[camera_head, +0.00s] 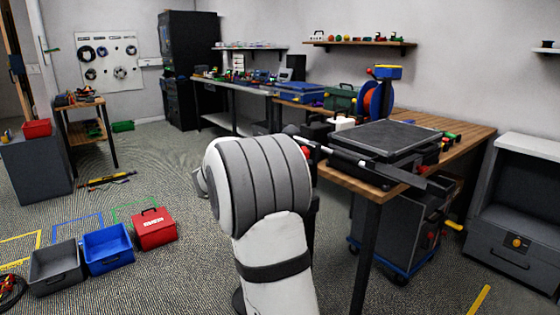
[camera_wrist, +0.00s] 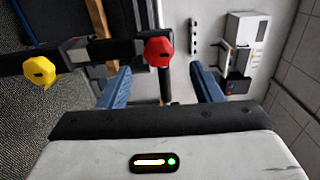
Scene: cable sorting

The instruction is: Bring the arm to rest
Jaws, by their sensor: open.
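My arm rises in the middle of the head view, beside the near end of a wooden workbench (camera_head: 345,185). The arm's rounded joint hides part of the bench, and my gripper cannot be made out in that view. In the wrist view my gripper (camera_wrist: 160,88) shows two blue fingers set wide apart. Nothing is held between them. A red knob (camera_wrist: 158,51) on a dark bar appears just beyond the fingers, with a yellow knob (camera_wrist: 39,71) to its left. I cannot tell whether the bar touches a finger.
A dark flat-topped device (camera_head: 385,138) sits on the workbench close to my arm. On the floor at left are a grey bin (camera_head: 57,270), a blue bin (camera_head: 106,250) and a red toolbox (camera_head: 154,230). A grey cabinet (camera_head: 515,225) stands at right. The carpet behind the bins is mostly clear.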

